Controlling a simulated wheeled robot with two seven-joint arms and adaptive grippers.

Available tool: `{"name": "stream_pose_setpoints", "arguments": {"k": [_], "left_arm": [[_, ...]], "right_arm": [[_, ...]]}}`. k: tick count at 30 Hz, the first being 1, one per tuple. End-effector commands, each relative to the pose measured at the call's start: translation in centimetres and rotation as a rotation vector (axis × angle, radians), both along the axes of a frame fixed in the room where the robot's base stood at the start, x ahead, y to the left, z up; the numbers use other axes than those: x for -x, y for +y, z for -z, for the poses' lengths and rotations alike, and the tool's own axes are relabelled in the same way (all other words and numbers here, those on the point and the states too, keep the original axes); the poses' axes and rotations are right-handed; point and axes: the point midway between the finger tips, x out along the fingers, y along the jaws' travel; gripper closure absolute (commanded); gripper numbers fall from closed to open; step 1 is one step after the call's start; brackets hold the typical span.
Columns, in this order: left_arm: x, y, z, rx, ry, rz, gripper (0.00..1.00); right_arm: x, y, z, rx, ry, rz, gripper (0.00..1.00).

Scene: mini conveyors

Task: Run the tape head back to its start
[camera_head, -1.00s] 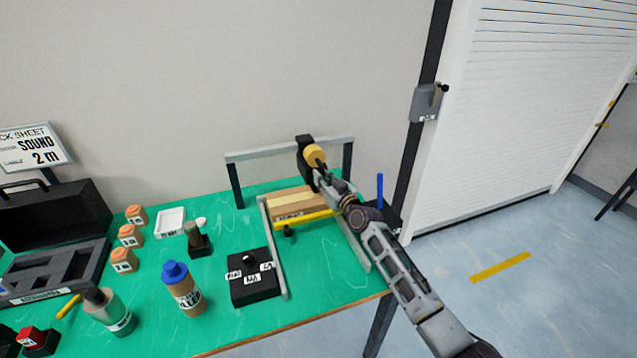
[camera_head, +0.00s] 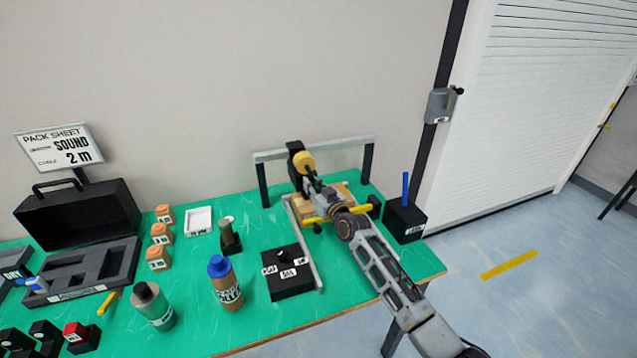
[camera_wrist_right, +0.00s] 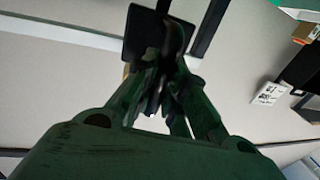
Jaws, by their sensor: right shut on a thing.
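The tape head (camera_head: 296,158) is a black block with a round yellow disc (camera_head: 303,162) on its front. It sits on the grey overhead rail (camera_head: 340,146), left of the rail's middle. My right gripper (camera_head: 310,182) reaches up to it from below and is shut on it; the contact is partly hidden by the gripper. In the right wrist view the black block (camera_wrist_right: 145,35) stands just beyond the closed fingers (camera_wrist_right: 165,90). A tan carton (camera_head: 347,192) lies under the rail, partly hidden by my arm. My left gripper is not in view.
A black box with a blue rod (camera_head: 405,222) stands right, near the table edge. A black control box (camera_head: 287,276), a blue-capped bottle (camera_head: 226,288) and a small stand (camera_head: 230,240) stand left of my arm.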

Motion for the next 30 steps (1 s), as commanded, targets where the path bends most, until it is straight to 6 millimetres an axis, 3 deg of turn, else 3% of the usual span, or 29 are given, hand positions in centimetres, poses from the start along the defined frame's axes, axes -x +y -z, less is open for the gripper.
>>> {"name": "stream_pose_setpoints", "arguments": {"k": [6,13,29,30], "left_arm": [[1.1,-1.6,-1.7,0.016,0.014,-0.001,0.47],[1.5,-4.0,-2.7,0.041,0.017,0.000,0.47],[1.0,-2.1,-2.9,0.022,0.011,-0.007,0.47],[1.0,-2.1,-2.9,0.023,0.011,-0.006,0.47]], "right_arm": [[1.2,3.4,-0.2,-0.001,0.004,-0.003,1.00],[1.9,5.8,-0.1,0.000,0.004,-0.002,1.00],[2.2,6.5,0.0,0.000,0.001,-0.001,1.00],[2.2,6.5,0.0,0.000,0.001,-0.001,0.84]]}}
